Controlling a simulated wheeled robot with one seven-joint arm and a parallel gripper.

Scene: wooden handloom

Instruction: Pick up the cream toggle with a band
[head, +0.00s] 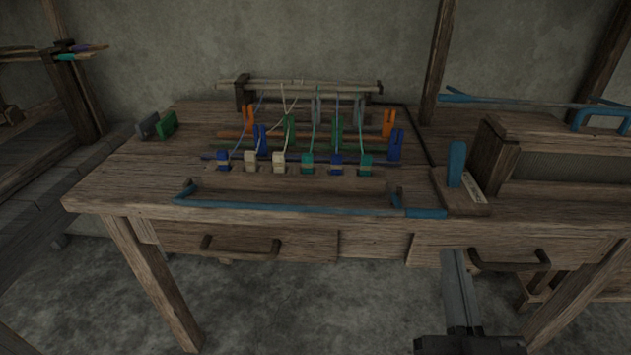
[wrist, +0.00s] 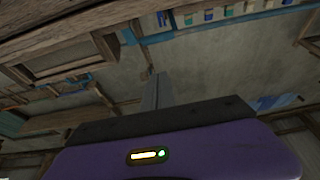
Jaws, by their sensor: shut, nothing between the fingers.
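A row of small toggles stands along the front of the loom on the table. Two are cream: one (head: 250,160) is second from the left and the other (head: 279,160) is third. I cannot tell at this size which of them has a band. The left cream toggle has a blue toggle (head: 222,158) on its left; the right one has a teal toggle (head: 307,163) on its right. My gripper (head: 453,252) is shut and empty, in front of the table and below and to the right of the toggles. It also shows in the wrist view (wrist: 159,76).
A blue bar (head: 290,208) runs along the table's front edge before the toggles. Drawers with handles (head: 240,249) sit under the tabletop (head: 120,190). A block with a blue upright handle (head: 456,165) stands right of the loom. The tabletop's left part is mostly clear.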

